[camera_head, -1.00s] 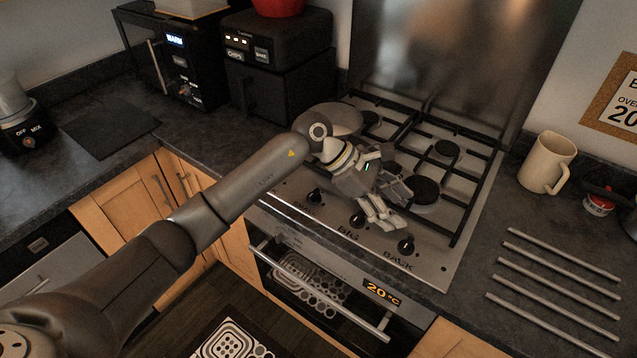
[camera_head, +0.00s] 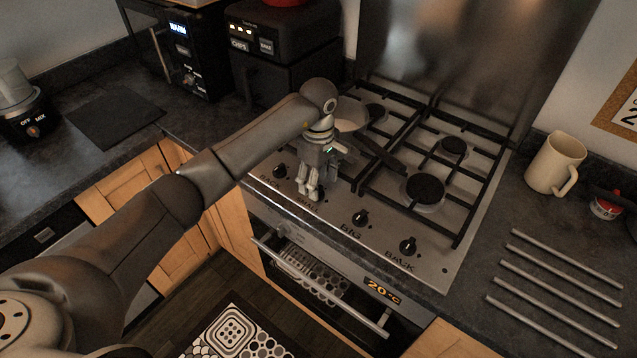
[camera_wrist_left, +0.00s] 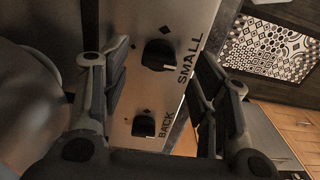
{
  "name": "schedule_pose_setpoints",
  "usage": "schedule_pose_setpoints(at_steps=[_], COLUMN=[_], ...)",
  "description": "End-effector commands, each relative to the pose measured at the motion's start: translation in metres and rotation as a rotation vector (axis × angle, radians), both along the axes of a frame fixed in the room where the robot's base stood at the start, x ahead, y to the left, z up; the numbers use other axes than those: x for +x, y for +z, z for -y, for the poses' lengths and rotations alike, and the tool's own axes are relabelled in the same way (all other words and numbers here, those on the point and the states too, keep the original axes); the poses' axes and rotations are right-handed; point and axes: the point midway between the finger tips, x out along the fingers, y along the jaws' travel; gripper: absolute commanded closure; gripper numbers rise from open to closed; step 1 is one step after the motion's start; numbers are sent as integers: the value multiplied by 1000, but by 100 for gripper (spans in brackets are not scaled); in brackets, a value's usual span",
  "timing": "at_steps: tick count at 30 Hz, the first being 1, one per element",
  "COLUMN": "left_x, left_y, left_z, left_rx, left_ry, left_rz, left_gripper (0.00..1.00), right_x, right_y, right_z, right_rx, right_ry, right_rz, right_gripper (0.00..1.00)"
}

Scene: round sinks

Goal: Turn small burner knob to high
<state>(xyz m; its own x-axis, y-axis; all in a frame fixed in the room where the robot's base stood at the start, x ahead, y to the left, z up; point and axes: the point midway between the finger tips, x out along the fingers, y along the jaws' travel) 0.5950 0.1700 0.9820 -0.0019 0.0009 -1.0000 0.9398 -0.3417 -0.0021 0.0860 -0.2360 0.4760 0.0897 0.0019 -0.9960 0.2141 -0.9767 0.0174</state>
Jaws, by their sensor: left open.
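The small burner knob (camera_wrist_left: 158,54) is black, with the word SMALL printed beside it on the steel panel in the left wrist view. My left gripper (camera_head: 309,196) points down over the stove's front panel. Its fingers are open and empty, and they stand on either side of the small knob in the left wrist view (camera_wrist_left: 157,75). I cannot tell whether they touch it. In the head view the gripper hides this knob. A BACK knob (camera_wrist_left: 144,124) sits beside it, and the head view also shows it (camera_head: 280,171). My right gripper is not in view.
The BIG knob (camera_head: 360,217) and another BACK knob (camera_head: 408,246) lie to the right on the panel. A pan with a dark handle (camera_head: 385,156) is on the stove behind the gripper. A mug (camera_head: 553,163) stands on the right counter. The oven handle (camera_head: 320,287) runs below.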

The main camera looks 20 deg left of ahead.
Motion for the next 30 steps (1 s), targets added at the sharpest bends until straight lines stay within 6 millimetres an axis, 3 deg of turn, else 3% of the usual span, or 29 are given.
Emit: schedule_pose_setpoints(at_steps=[6, 17, 27, 30], left_x=[-1, 0, 0, 0], left_y=[-26, -33, -32, -32], left_z=[1, 0, 0, 0], left_rx=[-2, -1, 0, 0], left_ry=[0, 0, 0, 1], left_rz=[-2, 2, 1, 1], left_gripper=[45, 45, 87, 90], right_x=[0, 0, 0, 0], right_y=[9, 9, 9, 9], right_z=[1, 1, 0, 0], right_rx=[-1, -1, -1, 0], right_ry=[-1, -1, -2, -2], right_rz=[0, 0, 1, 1], right_gripper=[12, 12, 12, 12])
